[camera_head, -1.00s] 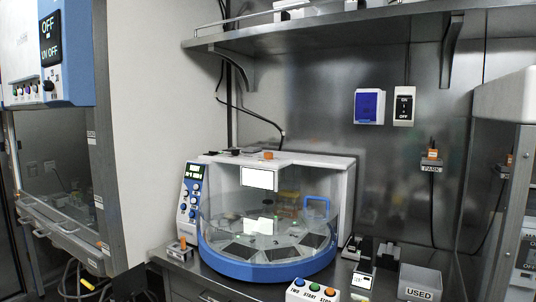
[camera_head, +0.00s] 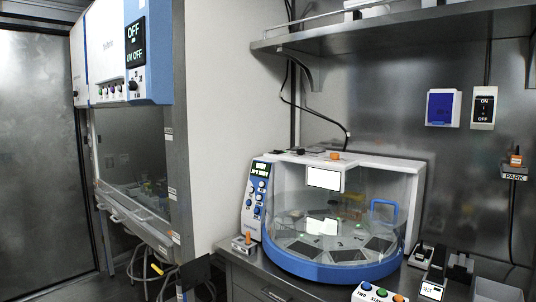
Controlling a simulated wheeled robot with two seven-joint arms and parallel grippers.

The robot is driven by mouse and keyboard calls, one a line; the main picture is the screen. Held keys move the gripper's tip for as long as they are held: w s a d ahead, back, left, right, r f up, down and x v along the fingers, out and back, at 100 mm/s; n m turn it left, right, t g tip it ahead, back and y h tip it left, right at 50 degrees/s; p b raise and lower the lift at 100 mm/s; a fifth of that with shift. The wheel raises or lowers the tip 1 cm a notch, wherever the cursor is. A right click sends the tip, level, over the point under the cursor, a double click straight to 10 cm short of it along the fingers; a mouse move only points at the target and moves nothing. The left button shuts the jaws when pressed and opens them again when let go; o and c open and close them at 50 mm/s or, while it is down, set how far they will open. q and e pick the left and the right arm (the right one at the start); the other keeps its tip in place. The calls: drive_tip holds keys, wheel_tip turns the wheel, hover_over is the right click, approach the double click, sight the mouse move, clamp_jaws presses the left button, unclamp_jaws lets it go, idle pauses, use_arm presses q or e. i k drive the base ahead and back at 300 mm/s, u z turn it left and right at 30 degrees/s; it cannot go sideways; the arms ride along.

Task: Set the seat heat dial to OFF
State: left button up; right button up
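No dial that I can read as the seat heat dial shows in the head view. The round bench machine (camera_head: 330,273) with a blue base has a front panel (camera_head: 257,200) with a small lit screen and several blue knobs; their labels are too small to read. The white and blue cabinet at the left has a black display (camera_head: 135,42) reading OFF and UV OFF, with a black knob (camera_head: 133,85) below it. Neither of my grippers is in view.
A metal door (camera_head: 35,160) stands at the far left. A small orange-topped block (camera_head: 244,242) sits left of the machine. Colored buttons (camera_head: 381,292) are at the bottom edge. An ON/OFF switch (camera_head: 484,108) is on the back wall, under a shelf (camera_head: 400,35).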

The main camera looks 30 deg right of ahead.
sight(334, 155)
drive_tip(key=u, duration=0.1)
drive_tip(key=i, duration=1.8)
drive_tip(key=z, duration=1.1)
